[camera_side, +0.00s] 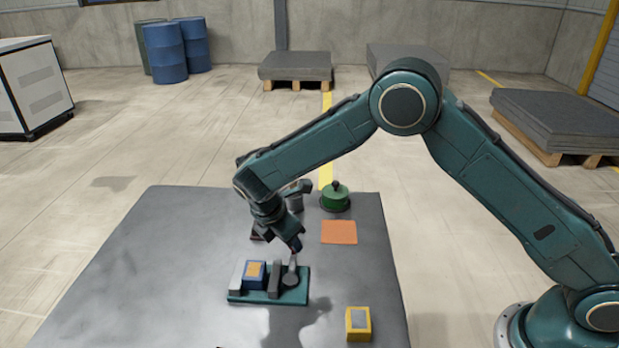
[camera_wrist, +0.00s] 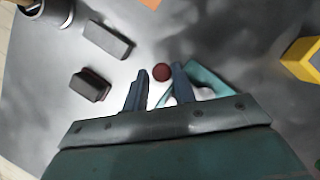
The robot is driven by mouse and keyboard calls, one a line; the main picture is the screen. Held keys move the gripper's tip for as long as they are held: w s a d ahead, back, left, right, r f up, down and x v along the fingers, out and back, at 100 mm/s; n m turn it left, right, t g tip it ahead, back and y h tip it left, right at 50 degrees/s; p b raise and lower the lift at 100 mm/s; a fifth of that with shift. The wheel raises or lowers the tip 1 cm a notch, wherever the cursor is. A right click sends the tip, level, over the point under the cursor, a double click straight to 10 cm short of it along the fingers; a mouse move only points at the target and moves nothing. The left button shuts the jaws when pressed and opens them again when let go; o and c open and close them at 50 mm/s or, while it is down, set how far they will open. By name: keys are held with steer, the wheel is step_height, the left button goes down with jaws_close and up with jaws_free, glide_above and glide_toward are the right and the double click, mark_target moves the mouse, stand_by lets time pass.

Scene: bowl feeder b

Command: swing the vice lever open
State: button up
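The vice has a teal base (camera_side: 268,297) and stands near the front middle of the table. A blue block with an orange top (camera_side: 255,273) sits between its light left jaw and dark right jaw. The grey lever (camera_side: 291,275) is at the vice's right end and reaches up toward my gripper (camera_side: 297,246). In the wrist view my gripper (camera_wrist: 160,90) has its fingers apart. A dark red ball (camera_wrist: 162,72), seemingly the lever's knob, shows between the fingertips; I cannot tell whether they touch it. Part of the teal vice (camera_wrist: 208,80) shows behind the right finger.
A yellow block (camera_side: 358,324) lies at the front right of the grey table (camera_side: 150,270). An orange square (camera_side: 339,232) and a green round object (camera_side: 335,198) lie farther back. In the wrist view, a dark block (camera_wrist: 90,85) and a grey block (camera_wrist: 108,40) lie left. The table's left is clear.

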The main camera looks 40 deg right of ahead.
steer(key=shift+o, duration=1.2)
steer(key=v, duration=1.3)
steer(key=shift+a+r, duration=0.2)
steer(key=shift+r, duration=0.1)
steer(key=shift+d+r, duration=0.1)
